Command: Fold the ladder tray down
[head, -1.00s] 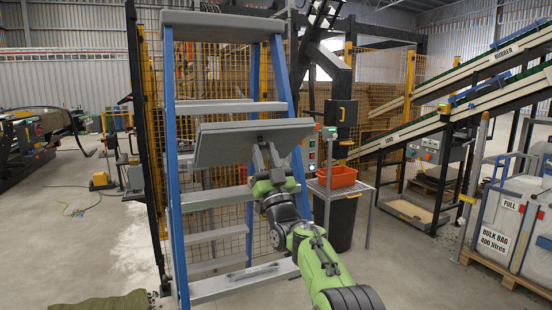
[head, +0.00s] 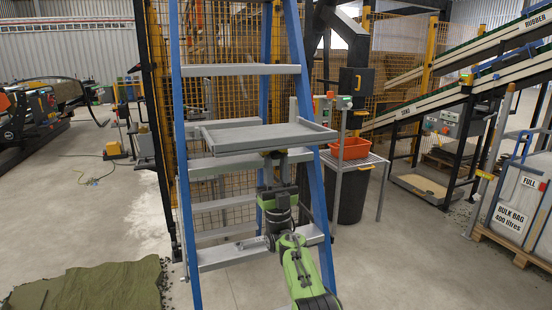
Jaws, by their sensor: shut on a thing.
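The blue-railed stepladder (head: 316,170) with grey steps stands upright in the middle of the head view. Its grey tray (head: 265,137) lies about level between the rails, with its flat top and raised rim showing. My gripper (head: 272,157) is below the tray at its front edge, shut on the tray; the fingertips are mostly hidden under it. My green and dark arm reaches up to it from the lower right.
A wire-mesh fence with yellow posts stands behind the ladder. An orange bin (head: 350,148) sits on a small metal table (head: 372,161) to the right. A green turf piece (head: 90,287) lies on the floor at lower left. A bulk bag (head: 517,205) stands far right.

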